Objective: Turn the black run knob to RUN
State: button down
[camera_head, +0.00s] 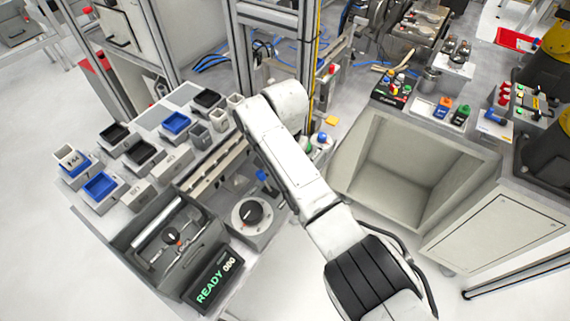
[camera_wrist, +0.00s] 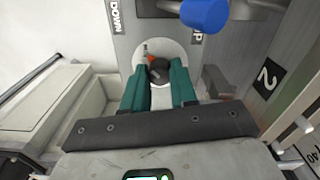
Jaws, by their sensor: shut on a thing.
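In the wrist view a dark round knob (camera_wrist: 159,66) sits on a pale round plate on a grey panel, with an orange mark and a small metal piece at its upper left. My gripper (camera_wrist: 158,76) is shut on this knob, one green finger on each side. The words DOWN and UP stand left and right of the plate; no RUN label is readable. In the head view my gripper is hidden behind my arm. A black dial knob (camera_head: 251,212) on a pale ring and a display (camera_head: 217,280) reading READY 000 stand at the front; I cannot tell which knob I hold.
In the head view several trays and blocks cover the left bench, and an open grey bin (camera_head: 412,205) stands right of my arm.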

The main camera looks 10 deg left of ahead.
jog(key=shift+w, duration=0.1)
jog(key=c, duration=0.9)
grip_release()
jog(key=shift+r, duration=0.15)
notch_tip(320, 180, up, 10)
jog(key=shift+r+b, duration=0.25)
jog(key=shift+b, duration=0.45)
jog(key=s+d+f+n+y, duration=0.1)
jog(key=s+d+f, duration=0.5)
jog(key=d+f, duration=0.3)
jog(key=s+d+f+y, duration=0.1)
jog(key=s+d+f, duration=0.5)
jog(key=d+f, duration=0.35)
jog(key=s+d, duration=0.6)
jog(key=s, duration=0.2)
jog(key=s+d+h, duration=0.1)
jog(key=s+d, duration=0.6)
jog(key=s, duration=0.1)
jog(key=s+d+f+t+h, duration=0.1)
jog(key=s+d, duration=0.5)
jog(key=s, duration=0.2)
jog(key=shift+s+d+b, duration=0.2)
jog(key=shift+d+b, duration=0.1)
jog(key=shift+d, duration=0.1)
